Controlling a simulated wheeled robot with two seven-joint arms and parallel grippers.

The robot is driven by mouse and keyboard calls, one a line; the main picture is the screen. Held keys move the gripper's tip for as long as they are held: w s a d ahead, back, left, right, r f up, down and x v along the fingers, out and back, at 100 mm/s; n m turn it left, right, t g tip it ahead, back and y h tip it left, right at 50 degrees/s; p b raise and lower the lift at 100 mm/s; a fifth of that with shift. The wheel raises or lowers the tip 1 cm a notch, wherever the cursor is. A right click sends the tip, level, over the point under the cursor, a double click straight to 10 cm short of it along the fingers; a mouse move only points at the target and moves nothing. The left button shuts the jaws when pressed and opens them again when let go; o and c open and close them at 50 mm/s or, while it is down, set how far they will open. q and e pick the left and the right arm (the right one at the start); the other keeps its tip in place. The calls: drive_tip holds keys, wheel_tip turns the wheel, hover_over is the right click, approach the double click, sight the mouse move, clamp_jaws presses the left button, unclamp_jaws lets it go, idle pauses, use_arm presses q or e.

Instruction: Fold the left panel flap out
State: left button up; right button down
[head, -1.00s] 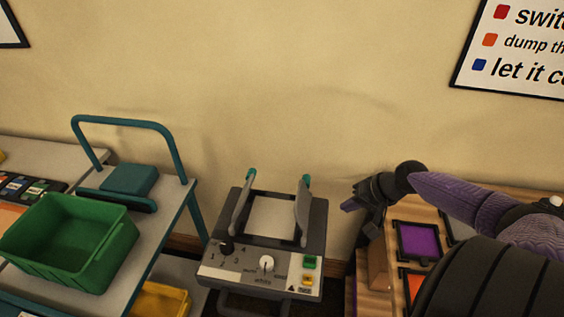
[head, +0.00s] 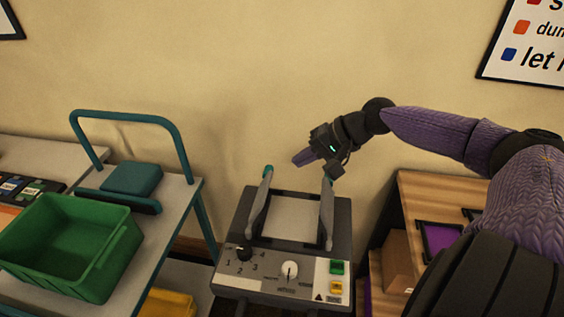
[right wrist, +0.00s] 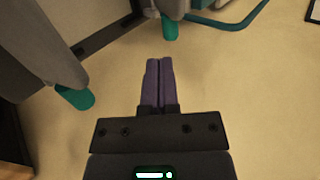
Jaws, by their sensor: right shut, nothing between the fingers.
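The control panel (head: 262,285) is a grey box with a pale plate (head: 290,219) between two upright grey flaps with teal tips. The left panel flap (head: 259,207) and the right flap (head: 327,214) both stand up. In the right wrist view the left flap (right wrist: 170,8) is at the top, beyond my fingertips, and the right flap (right wrist: 38,45) is at left. My right gripper (head: 297,160) is shut and empty, with purple fingers. It is behind and above the panel, between the flap tips in the head view, touching neither. My left gripper is out of view.
A teal-framed cart (head: 196,200) with a green bin (head: 110,252) stands left of the panel. A wooden shelf unit (head: 410,190) with framed colored squares stands at right. The cream wall (head: 270,70) is behind. Open space lies above the panel.

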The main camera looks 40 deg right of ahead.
sight(263, 190)
drive_tip(key=b+x, duration=0.2)
drive_tip(key=x, duration=0.2)
drive_tip(key=shift+s+d, duration=0.1)
drive_tip(key=shift+w+a+f, duration=0.35)
drive_tip(key=shift+w+f, duration=0.05)
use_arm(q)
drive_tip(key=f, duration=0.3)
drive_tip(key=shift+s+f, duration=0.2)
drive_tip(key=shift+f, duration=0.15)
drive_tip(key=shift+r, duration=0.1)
use_arm(e)
drive_tip(key=shift+r, duration=0.1)
